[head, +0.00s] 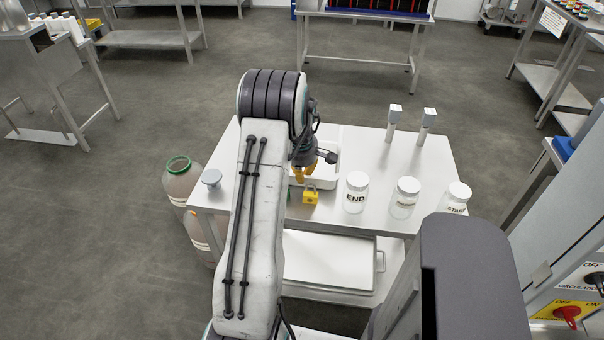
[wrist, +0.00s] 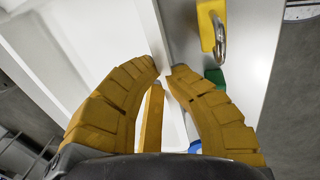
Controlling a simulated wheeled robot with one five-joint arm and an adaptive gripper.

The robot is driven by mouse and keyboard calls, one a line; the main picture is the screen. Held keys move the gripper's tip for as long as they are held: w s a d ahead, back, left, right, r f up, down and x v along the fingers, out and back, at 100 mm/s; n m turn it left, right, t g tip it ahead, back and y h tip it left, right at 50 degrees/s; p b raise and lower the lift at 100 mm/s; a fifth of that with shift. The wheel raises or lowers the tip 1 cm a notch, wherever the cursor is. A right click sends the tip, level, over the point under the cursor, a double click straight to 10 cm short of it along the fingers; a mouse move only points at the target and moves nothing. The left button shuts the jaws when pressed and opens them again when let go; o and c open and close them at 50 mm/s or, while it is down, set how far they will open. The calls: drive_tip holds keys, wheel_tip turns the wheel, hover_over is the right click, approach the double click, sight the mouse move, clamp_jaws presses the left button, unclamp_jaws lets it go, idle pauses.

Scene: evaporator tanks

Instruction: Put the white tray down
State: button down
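The white tray (head: 327,181) is at the white table (head: 372,150), partly hidden behind my arm in the head view. My gripper (head: 303,178) is at the tray's near side, with its yellow fingers pointing down. In the wrist view, my gripper (wrist: 164,72) has its fingertips almost together, with the wall of the white tray (wrist: 147,28) pinched between them. The tray looks about level. I cannot tell whether its underside touches the tabletop.
A yellow padlock (head: 311,197) lies close to the tray's near side, with a green item (wrist: 214,76) beside it. White jars, including END (head: 356,193), stand along the near edge. The table's middle right is clear.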

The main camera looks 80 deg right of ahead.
drive_tip(key=c, duration=1.4)
unclamp_jaws()
drive_tip(key=shift+f, duration=0.1)
drive_tip(key=r, duration=0.4)
drive_tip(key=a+r, duration=0.1)
drive_tip(key=r, duration=0.3)
drive_tip(key=a+r, duration=0.1)
drive_tip(key=r, duration=0.3)
drive_tip(key=shift+s+a+b, duration=0.1)
drive_tip(key=shift+b, duration=0.2)
